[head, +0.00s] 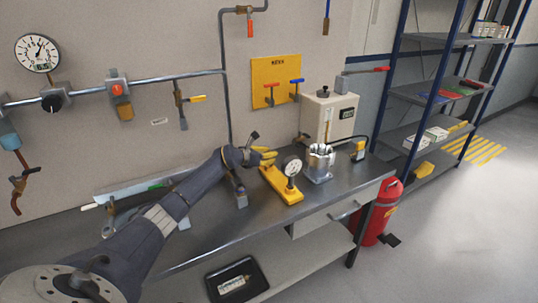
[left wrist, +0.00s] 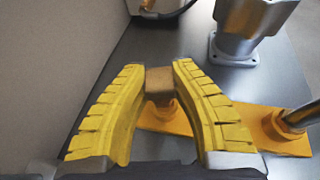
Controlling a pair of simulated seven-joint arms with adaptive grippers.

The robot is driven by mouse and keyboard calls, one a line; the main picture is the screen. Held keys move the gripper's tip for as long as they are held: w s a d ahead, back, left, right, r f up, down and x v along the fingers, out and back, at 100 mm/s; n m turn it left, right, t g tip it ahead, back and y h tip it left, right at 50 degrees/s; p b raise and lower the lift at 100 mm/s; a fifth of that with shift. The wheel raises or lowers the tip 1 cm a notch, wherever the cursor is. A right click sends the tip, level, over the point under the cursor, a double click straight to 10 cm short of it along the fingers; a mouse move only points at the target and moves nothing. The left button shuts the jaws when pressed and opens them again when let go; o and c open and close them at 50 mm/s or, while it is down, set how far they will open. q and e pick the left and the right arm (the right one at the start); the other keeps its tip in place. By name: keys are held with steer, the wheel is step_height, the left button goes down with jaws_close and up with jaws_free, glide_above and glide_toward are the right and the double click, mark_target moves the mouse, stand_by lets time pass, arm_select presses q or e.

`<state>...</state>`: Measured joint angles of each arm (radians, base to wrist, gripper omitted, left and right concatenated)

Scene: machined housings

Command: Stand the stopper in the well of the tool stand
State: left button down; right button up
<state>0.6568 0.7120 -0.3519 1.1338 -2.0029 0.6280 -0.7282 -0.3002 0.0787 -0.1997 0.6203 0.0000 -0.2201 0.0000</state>
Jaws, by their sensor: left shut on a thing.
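My left gripper (head: 264,156) reaches in from the left over the bench. In the left wrist view its yellow ribbed fingers (left wrist: 160,85) are shut on a brown, block-like stopper (left wrist: 160,78) at their tips. A yellow-orange base (head: 283,186), which looks like the tool stand, lies just under and in front of the gripper; it also shows in the left wrist view (left wrist: 262,120). It carries a post with a round dial gauge (head: 291,166). The stopper's lower end is over an orange part of the base; I cannot tell whether they touch. The well is hidden or unclear. My right gripper is not in view.
A silver machined housing (head: 319,165) stands right of the yellow base, near the gripper. A pale box (head: 328,115) stands behind it. Pipes and valves line the wall. The bench (head: 255,225) is clear in front; a red extinguisher (head: 380,215) stands off its right end.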

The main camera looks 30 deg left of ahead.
arm_select(q)
steer(key=shift+f, duration=1)
steer(key=c, duration=1.1)
jaws_free()
steer(key=shift+v, duration=6.05)
